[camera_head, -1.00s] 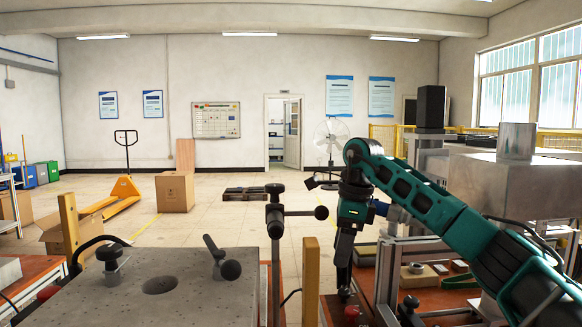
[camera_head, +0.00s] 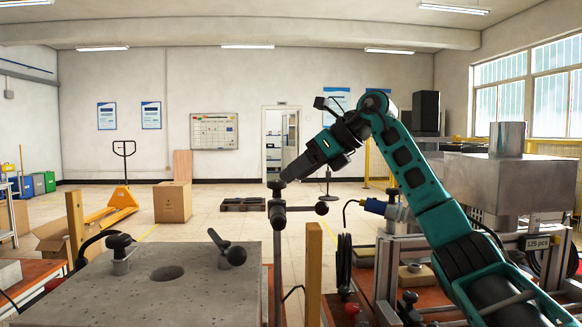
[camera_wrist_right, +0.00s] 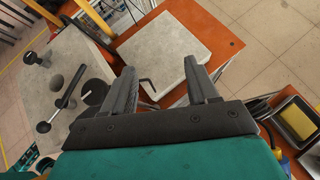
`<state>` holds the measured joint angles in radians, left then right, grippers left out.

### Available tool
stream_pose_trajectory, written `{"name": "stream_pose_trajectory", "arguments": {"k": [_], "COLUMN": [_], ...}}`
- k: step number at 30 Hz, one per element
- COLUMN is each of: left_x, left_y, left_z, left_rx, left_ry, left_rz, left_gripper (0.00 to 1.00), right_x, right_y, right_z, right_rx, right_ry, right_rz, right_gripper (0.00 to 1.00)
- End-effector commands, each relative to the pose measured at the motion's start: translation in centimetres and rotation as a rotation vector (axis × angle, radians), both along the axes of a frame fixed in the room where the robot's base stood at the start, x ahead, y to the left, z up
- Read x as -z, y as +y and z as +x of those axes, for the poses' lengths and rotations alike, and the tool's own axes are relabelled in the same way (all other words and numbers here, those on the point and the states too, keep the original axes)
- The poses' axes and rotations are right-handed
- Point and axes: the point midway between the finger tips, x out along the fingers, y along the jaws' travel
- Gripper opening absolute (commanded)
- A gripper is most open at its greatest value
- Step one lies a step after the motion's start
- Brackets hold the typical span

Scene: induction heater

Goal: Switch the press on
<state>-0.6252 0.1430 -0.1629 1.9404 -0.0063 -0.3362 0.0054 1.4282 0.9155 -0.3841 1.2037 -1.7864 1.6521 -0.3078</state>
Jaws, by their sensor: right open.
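I cannot tell for sure which machine is the press. A grey metal plate (camera_head: 190,290) with a round hole and black-knobbed clamps stands front left in the head view. A black post with a ball-ended side handle (camera_head: 277,215) stands at its right edge. My right gripper (camera_head: 282,181) is raised, pointing down-left, its tips overlapping the post's top in the picture; contact cannot be told. In the right wrist view its fingers (camera_wrist_right: 159,66) are spread with nothing between them. A small red part (camera_head: 352,310) shows low near the bench front. My left gripper is out of view.
A wooden upright (camera_head: 313,270) stands right of the post. A metal box with a cylinder (camera_head: 507,180) and an aluminium frame (camera_head: 385,270) are at right. The wrist view shows a pale slab (camera_wrist_right: 163,50) on an orange bench. Open floor lies behind.

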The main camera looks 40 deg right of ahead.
Motion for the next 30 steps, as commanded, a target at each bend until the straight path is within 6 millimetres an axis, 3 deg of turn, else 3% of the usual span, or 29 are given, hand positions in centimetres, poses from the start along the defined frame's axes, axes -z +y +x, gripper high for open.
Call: {"name": "stream_pose_trajectory", "arguments": {"k": [7, 24, 26, 30], "left_x": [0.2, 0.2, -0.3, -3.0], "left_y": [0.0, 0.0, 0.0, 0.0], "left_z": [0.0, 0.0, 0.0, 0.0], "left_rx": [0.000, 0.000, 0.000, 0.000], "left_ry": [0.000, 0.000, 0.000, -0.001], "left_rz": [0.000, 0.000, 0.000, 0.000], "left_gripper": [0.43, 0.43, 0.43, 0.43], "right_x": [-1.6, -1.7, -2.1, -4.9], "right_y": [0.0, 0.1, 0.1, 0.1], "right_z": [-0.1, -0.1, -0.1, -0.1], "right_rx": [0.011, 0.011, 0.011, 0.011], "right_ry": [-0.047, -0.048, -0.049, -0.049], "right_rz": [0.041, 0.041, 0.042, 0.042], "right_gripper": [0.59, 0.59, 0.59, 0.59]}}
